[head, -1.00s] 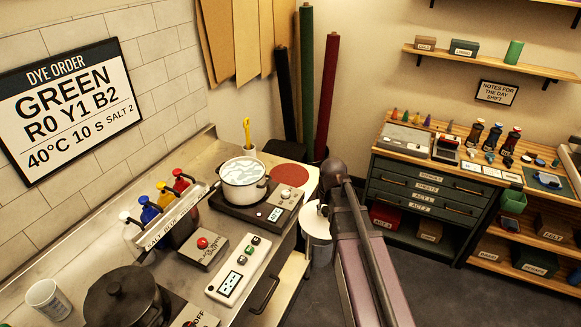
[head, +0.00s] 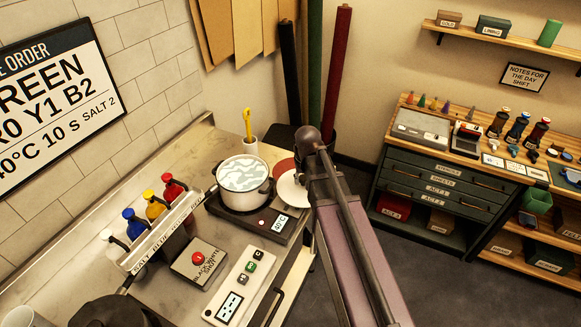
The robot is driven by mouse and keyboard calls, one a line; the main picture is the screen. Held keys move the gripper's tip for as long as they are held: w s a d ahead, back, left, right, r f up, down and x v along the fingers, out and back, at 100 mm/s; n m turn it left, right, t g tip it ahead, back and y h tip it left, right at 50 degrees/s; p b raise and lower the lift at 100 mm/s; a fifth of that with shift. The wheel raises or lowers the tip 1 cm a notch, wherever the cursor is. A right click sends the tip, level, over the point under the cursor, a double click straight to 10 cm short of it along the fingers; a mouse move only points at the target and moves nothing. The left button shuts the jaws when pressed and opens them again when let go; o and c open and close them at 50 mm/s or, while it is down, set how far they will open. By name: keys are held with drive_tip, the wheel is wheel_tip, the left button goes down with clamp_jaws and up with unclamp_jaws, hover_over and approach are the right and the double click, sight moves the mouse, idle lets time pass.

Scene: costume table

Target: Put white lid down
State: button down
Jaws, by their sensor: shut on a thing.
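The white lid (head: 291,192) shows as a pale disc just left of my arm, over the right end of the worktop. It overlaps the near part of the red round mat (head: 283,168) in the picture. My gripper (head: 302,179) is shut on the lid from above; my own arm hides most of the gripper and the lid's right side. I cannot tell whether the lid touches the surface. The white pot (head: 243,184) stands open on the hot plate (head: 263,223), left of the lid, with pale swirled liquid inside.
A white cup with a yellow tool (head: 249,146) stands behind the pot. Colored bottles (head: 155,206) stand in a rack at left. A black pot (head: 108,310) is at the near left. Fabric rolls (head: 333,75) stand behind my arm. A drawer cabinet (head: 437,190) is at right.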

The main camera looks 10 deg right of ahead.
drive_tip(key=shift+w+a, duration=0.15)
drive_tip(key=shift+w, duration=0.2)
drive_tip(key=shift+w, duration=0.1)
drive_tip(key=w+r+n+p, duration=0.1)
drive_tip(key=w, duration=1.4)
drive_tip(key=shift+w+r+n+p, duration=0.35)
drive_tip(key=shift+r+n+p, duration=0.05)
wheel_tip(320, 180, down, 6)
drive_tip(key=b, duration=0.6)
drive_tip(key=shift+f, duration=0.15)
drive_tip(key=shift+f+b, duration=1.85)
drive_tip(key=shift+b, duration=0.2)
